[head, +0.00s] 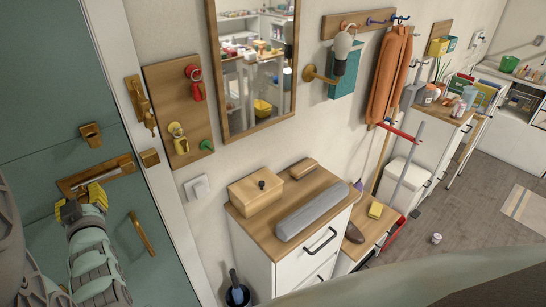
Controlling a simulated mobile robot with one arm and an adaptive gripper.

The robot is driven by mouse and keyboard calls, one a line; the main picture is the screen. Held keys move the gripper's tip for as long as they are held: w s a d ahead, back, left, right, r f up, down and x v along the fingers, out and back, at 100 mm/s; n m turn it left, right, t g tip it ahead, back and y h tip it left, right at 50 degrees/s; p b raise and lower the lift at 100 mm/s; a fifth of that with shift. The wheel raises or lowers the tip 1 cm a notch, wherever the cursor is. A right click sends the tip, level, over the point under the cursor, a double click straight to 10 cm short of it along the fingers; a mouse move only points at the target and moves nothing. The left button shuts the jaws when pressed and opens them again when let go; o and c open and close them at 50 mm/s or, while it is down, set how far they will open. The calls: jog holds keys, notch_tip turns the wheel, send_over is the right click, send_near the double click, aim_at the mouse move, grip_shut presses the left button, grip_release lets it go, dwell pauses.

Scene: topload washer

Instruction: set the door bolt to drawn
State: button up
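The door bolt (118,167) is a brass plate with a pale metal rod, set across the green door (50,150) at the left. Its brass keeper (150,158) sits on the white door frame, just right of the plate. I cannot tell whether the rod reaches into the keeper. My gripper (83,199) is at the left, lower part of the bolt, with its yellow fingertips close to or touching it. The fingertips look apart, but whether they hold the bolt's knob is hidden.
A brass pull handle (142,233) is below the bolt, and a brass fitting (91,135) is above it. A chain latch (141,103) hangs on the frame. A wooden key board (178,110) and a light switch (197,187) are on the wall. A white cabinet (285,265) stands right.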

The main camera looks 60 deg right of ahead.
jog(key=shift+o, duration=1.1)
jog(key=shift+s, duration=0.1)
jog(key=v, duration=0.7)
jog(key=shift+s, duration=0.2)
jog(key=shift+a+r, duration=0.1)
